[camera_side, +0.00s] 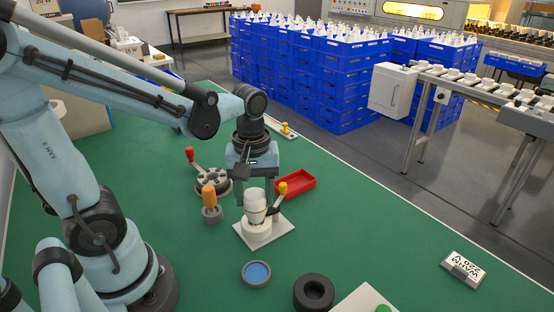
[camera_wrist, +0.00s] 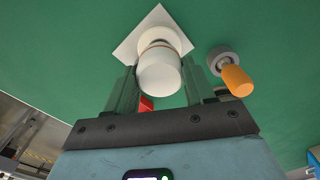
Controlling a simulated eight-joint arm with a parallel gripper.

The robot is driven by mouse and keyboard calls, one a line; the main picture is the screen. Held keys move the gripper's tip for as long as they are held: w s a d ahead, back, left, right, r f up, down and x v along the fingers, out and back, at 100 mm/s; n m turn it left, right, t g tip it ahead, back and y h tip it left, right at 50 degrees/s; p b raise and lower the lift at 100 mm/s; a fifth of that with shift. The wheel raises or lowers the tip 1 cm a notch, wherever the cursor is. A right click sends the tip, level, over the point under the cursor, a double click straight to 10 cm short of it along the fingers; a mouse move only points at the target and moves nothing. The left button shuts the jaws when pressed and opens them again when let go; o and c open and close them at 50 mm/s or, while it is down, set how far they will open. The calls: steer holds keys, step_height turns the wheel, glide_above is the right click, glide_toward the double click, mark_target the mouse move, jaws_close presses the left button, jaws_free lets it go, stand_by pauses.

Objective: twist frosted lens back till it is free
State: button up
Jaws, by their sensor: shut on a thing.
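The frosted lens (camera_side: 255,200) is a whitish cup-like cylinder standing upright on a round white base on a square white plate (camera_side: 281,227). An orange-red ring shows near where the lens meets the base. My gripper (camera_side: 256,199) comes down from above and is shut on the lens, one finger on each side. In the wrist view the lens (camera_wrist: 159,75) sits between the two fingers of my gripper (camera_wrist: 158,90), with the white plate (camera_wrist: 158,18) beyond it. The finger contact is partly hidden in both views.
An orange-handled tool (camera_side: 209,196) stands in a grey holder left of the lens. A round fixture with a red-knobbed lever (camera_side: 191,156), a yellow-knobbed lever (camera_side: 282,188) and a red tray (camera_side: 293,187) are close by. A blue-filled dish (camera_side: 257,272) and black ring (camera_side: 314,293) lie in front.

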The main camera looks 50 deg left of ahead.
steer(key=o, duration=1.1)
steer(key=shift+r, duration=0.1)
steer(key=shift+r, duration=5.95)
steer(key=m+t, duration=0.6)
steer(key=m, duration=0.3)
glide_above(262, 194)
step_height(262, 194, down, 6)
steer(key=shift+r, duration=0.15)
steer(key=m, duration=0.1)
steer(key=f+m+t, duration=0.1)
steer(key=shift+w+d+m, duration=0.2)
steer(key=shift+m, duration=0.1)
